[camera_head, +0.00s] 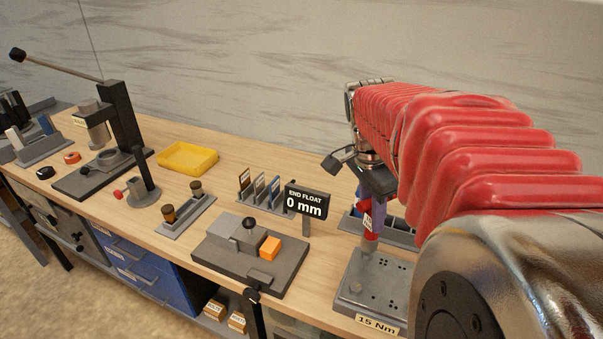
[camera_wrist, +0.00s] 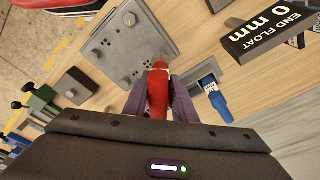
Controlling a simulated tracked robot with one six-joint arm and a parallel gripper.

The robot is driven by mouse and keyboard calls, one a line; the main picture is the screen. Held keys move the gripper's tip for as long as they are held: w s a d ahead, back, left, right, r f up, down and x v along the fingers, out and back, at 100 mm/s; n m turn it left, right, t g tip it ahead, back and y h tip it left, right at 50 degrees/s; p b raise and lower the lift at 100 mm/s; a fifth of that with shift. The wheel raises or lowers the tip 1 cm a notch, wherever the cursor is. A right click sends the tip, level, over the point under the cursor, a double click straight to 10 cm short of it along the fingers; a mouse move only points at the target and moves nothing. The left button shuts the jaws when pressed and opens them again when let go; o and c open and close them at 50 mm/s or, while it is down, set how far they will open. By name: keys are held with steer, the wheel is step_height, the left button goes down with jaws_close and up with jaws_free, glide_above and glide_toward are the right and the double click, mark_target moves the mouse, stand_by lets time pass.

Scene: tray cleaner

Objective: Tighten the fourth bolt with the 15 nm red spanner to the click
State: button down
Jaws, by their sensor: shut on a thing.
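The red spanner (camera_head: 366,222) hangs upright under my gripper (camera_head: 372,195), its lower end over the grey bolt plate labelled "15 Nm" (camera_head: 345,299). In the wrist view the gripper (camera_wrist: 155,97) is shut on the red spanner (camera_wrist: 157,92), which lies between the two fingers. Its far end reaches the edge of the grey plate (camera_wrist: 125,62). Bolt heads show on the plate in the wrist view, one of them near the top (camera_wrist: 130,19). I cannot tell whether the spanner sits on a bolt; the contact is hidden.
A blue spanner (camera_wrist: 218,104) is close beside my gripper. An "END FLOAT 0 mm" sign (camera_head: 306,201) stands left of the plate. A grey fixture with an orange block (camera_head: 270,248) and a yellow tray (camera_head: 187,158) are further left.

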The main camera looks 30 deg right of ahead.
steer(key=shift+r, duration=1.25)
